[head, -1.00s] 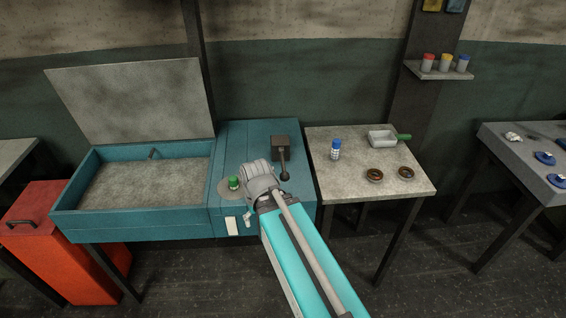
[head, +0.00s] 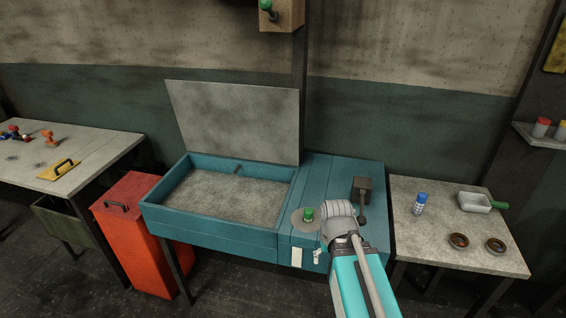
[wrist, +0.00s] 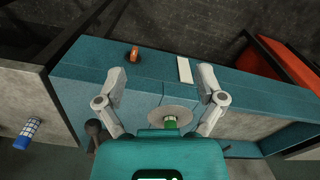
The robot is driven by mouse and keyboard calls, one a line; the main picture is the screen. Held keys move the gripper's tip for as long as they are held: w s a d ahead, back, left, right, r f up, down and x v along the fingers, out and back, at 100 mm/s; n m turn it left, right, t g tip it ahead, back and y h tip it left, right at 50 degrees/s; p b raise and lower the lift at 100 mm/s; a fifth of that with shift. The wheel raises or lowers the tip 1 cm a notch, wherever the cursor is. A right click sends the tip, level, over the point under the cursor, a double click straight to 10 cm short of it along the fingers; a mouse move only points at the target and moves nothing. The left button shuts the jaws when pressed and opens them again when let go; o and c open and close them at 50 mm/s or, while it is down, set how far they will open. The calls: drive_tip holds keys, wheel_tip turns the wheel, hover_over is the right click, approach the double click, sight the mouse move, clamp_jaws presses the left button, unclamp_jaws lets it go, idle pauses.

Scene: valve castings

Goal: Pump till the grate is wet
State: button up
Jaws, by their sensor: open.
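A green knob (head: 309,214) stands on a round grey disc (head: 305,222) in the teal bench top. It also shows in the wrist view (wrist: 170,122). A dark box with a ball-ended lever (head: 362,204) is to its right. The grate (head: 235,192) appears as the grey mottled floor of the teal basin (head: 170,205); I see no clear wet sheen. My gripper (head: 338,215) is just right of the green knob in the head view. In the wrist view its fingers (wrist: 162,78) are spread and empty, with the knob lower between them; contact cannot be told.
A raised grey lid (head: 238,122) stands behind the basin. A right table holds a blue-capped bottle (head: 420,204), two rings and a scoop (head: 480,203). A red bin (head: 130,235) stands left.

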drive_tip(key=shift+w, duration=0.1)
drive_tip(key=c, duration=0.6)
drive_tip(key=shift+w+d+r+n+p, duration=0.3)
drive_tip(key=shift+w, duration=0.2)
clamp_jaws()
drive_tip(key=w+d+r+n+y+p, duration=0.1)
drive_tip(key=w+d+r+n+p, duration=0.4)
drive_tip(key=w+d, duration=0.5)
drive_tip(key=w+d+r+n+y+p, duration=0.1)
drive_tip(key=w+d+r+n+p, duration=0.4)
drive_tip(key=w+d+n, duration=0.3)
drive_tip(key=shift+w+d+n+t, duration=0.35)
drive_tip(key=shift+w+d, duration=0.9)
drive_tip(key=shift+w, duration=0.65)
drive_tip(key=shift+r, duration=0.1)
